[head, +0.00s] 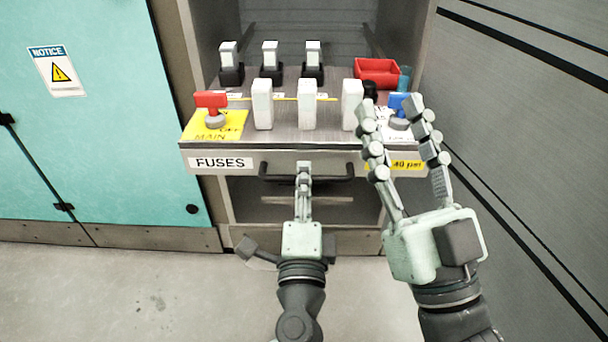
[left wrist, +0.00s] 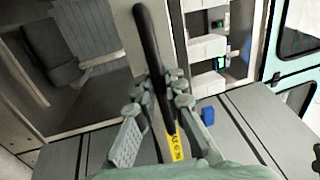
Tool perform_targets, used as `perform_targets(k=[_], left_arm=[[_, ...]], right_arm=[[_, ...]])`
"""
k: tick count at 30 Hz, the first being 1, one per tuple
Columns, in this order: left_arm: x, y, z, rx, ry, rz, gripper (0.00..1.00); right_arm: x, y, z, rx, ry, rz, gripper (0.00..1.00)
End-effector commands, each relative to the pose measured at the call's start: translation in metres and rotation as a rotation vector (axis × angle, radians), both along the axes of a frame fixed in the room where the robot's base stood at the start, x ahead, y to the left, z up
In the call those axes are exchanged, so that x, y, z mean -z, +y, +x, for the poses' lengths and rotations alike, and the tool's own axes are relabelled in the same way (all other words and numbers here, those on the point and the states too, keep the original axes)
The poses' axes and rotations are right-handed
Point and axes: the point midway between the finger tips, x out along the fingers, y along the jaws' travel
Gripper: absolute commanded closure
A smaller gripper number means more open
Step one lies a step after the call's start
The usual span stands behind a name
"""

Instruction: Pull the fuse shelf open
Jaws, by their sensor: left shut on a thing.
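The fuse shelf has a metal front panel (head: 265,147) with a white FUSES label (head: 221,163). Its front stands forward of the cabinet's side walls. A dark bar handle (head: 335,180) runs across the front; it also shows in the left wrist view (left wrist: 150,40). My left gripper (head: 303,166) is shut on the middle of the handle, and in the left wrist view its fingers (left wrist: 160,90) lie on both sides of the bar. My right gripper (head: 392,104) is open and empty, with fingers spread, in front of the shelf's right end, hiding part of it.
On the shelf stand several white fuses (head: 307,104), a red switch (head: 211,100) on a yellow plate, a blue switch (head: 398,98) and a red bin (head: 377,71). A teal door (head: 90,120) is at left, a grey wall (head: 530,150) close at right. Front-left floor (head: 130,290) is clear.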

Motion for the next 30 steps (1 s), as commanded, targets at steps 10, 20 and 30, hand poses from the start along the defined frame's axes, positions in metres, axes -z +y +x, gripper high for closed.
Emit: perform_targets(k=[10, 20, 30], left_arm=[[0.0, 0.0, 0.0, -0.001, 0.001, 0.001, 0.8], [0.007, 0.0, -0.027, 0.001, 0.004, 0.001, 0.8], [0.019, 0.0, -0.095, 0.0, 0.004, 0.002, 0.8]], right_arm=[[0.002, 0.0, 0.0, 0.0, 0.005, 0.0, 0.6], [0.004, 0.001, -0.001, -0.001, 0.013, 0.0, 0.6], [0.003, 0.0, 0.0, -0.001, 0.01, -0.001, 0.6]])
